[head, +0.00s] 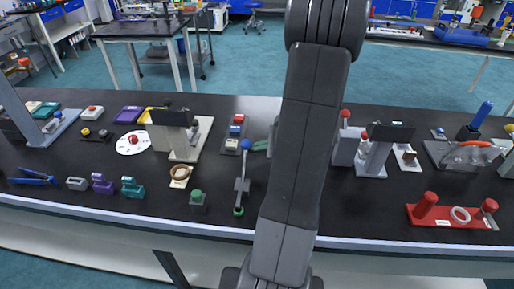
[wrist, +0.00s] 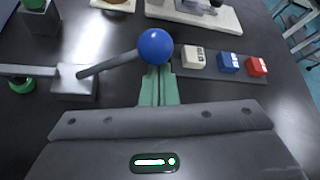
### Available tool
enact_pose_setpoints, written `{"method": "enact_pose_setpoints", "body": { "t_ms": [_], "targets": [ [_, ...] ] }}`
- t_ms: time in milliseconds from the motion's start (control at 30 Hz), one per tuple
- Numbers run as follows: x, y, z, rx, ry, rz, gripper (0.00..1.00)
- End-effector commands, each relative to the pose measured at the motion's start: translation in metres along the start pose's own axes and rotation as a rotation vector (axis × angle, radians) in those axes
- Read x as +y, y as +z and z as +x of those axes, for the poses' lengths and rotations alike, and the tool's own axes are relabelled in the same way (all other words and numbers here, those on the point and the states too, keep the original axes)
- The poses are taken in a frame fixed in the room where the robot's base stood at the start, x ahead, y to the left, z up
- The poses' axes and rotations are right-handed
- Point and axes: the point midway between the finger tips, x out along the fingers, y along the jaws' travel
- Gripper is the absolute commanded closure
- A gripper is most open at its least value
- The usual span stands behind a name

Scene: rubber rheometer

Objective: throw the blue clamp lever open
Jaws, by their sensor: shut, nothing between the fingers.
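The blue ball (wrist: 155,46) sits on the end of a grey lever rod that rises at a slant from a small metal clamp block (wrist: 74,82) in the wrist view. The same ball (head: 245,144) and block (head: 242,186) show in the head view, left of my arm. My gripper (wrist: 157,74) has its green fingers shut and empty, right at the ball. The ball overlaps the fingertips in the wrist view; I cannot tell whether they touch. In the head view my gripper (head: 257,147) shows only partly beside the ball; my arm hides the rest.
A button strip (wrist: 228,65) with white, blue and red buttons lies close to the right of the fingers. A green-knobbed post (head: 197,199) stands left of the clamp. A blue-handled device (head: 482,114) stands far right.

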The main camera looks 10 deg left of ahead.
Motion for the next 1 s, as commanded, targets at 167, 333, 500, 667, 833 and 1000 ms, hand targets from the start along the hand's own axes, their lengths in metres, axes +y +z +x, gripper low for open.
{"method": "enact_pose_setpoints", "body": {
  "t_ms": [167,333,500,667,833,1000],
  "targets": [
    [0.001,0.001,-0.001,0.0,-0.018,-0.028,1.0],
    [0.002,0.005,-0.003,0.0,-0.032,-0.051,1.0],
    [0.003,0.007,-0.004,0.0,-0.044,-0.074,1.0],
    [0.005,0.01,-0.006,0.0,-0.068,-0.116,1.0],
    [0.01,0.016,-0.01,0.001,-0.119,-0.2,1.0],
    [0.018,0.026,-0.015,0.002,-0.197,-0.333,1.0]
  ]
}}
